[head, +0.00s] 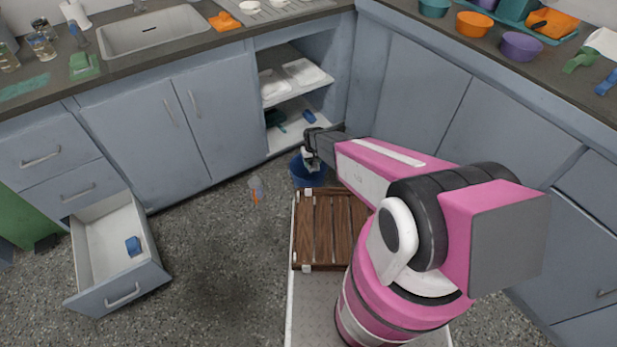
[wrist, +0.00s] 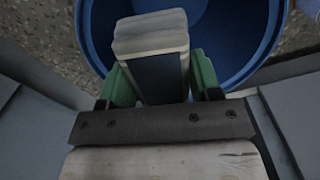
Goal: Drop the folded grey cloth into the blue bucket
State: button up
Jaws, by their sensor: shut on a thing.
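The folded grey cloth (wrist: 151,35) shows in the wrist view as a pale, layered block with a dark side. My gripper (wrist: 160,82) is shut on it, with a green finger on each side. The blue bucket (wrist: 237,62) is open below and beyond the cloth, and its rim curves around the cloth in the picture. In the head view the blue bucket (head: 309,177) stands on the floor by the cabinets, partly hidden by my gripper (head: 312,160) just above it. The cloth is small there and hard to make out.
A wooden slatted rack (head: 330,230) lies just in front of the bucket. An open cabinet with shelves (head: 297,108) is behind it. An open drawer (head: 112,245) with a blue item juts out at the left. A small grey and orange object (head: 256,188) is on the floor left of the bucket.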

jog(key=shift+f, duration=0.2)
jog(key=o, duration=1)
notch_tip(320, 180, up, 11)
jog(key=shift+f, duration=0.1)
